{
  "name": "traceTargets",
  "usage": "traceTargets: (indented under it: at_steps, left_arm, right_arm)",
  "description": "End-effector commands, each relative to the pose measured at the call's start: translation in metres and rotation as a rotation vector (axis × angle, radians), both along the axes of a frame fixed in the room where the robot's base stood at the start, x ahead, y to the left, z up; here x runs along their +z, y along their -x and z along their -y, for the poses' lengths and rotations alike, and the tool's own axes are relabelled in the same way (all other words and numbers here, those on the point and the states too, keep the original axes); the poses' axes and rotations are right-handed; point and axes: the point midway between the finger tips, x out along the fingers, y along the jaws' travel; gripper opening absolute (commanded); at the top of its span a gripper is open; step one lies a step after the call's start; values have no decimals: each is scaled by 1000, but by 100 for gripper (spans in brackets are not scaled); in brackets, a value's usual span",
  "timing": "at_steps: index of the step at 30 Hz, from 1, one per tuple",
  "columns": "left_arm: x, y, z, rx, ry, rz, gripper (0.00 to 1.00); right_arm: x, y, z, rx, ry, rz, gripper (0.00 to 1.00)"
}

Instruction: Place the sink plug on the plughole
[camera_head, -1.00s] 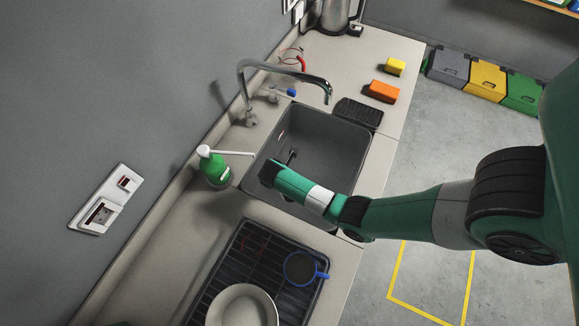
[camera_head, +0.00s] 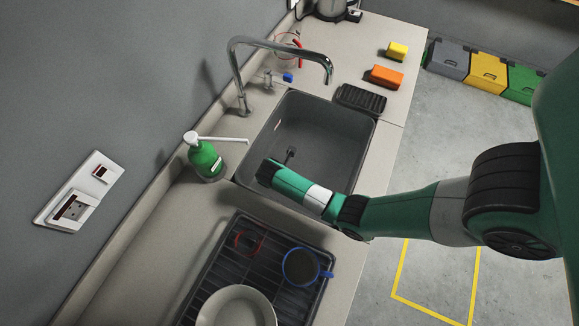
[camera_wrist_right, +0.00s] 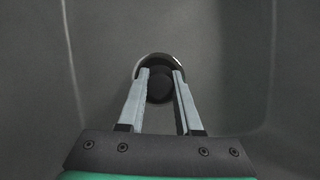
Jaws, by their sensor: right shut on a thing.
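In the right wrist view, my right gripper (camera_wrist_right: 160,78) points down into the grey sink. It is shut on the sink plug (camera_wrist_right: 158,88), a dark round piece between the fingertips. The shiny rim of the plughole (camera_wrist_right: 158,57) shows around and just beyond the plug. The plug overlaps the plughole in this view; I cannot tell whether they touch. In the head view, my right arm reaches in from the right over the near end of the sink (camera_head: 335,135). The fingers and plug are not clear there. My left gripper is not in view.
A tall curved tap (camera_head: 285,42) stands at the sink's wall side. A green soap bottle (camera_head: 205,160) is left of the sink. A drying rack (camera_head: 208,290) holds a plate (camera_head: 238,305) and a blue mug (camera_head: 300,267). Sponges (camera_head: 386,76) lie beyond the sink.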

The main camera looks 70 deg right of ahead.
Motion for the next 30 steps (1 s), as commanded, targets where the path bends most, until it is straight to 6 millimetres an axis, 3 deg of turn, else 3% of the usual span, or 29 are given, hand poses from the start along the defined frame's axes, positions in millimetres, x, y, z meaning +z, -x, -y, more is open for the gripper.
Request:
traceTargets:
  at_steps: [19,20,21,25,30]
  left_arm:
    - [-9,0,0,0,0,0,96]
    - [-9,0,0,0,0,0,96]
    - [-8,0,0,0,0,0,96]
    - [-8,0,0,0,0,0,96]
    - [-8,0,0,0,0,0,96]
  right_arm:
    - [-13,0,0,0,0,0,0]
    - [-12,0,0,0,0,0,35]
    - [-12,0,0,0,0,0,42]
    - [-12,0,0,0,0,0,66]
    - [-12,0,0,0,0,0,68]
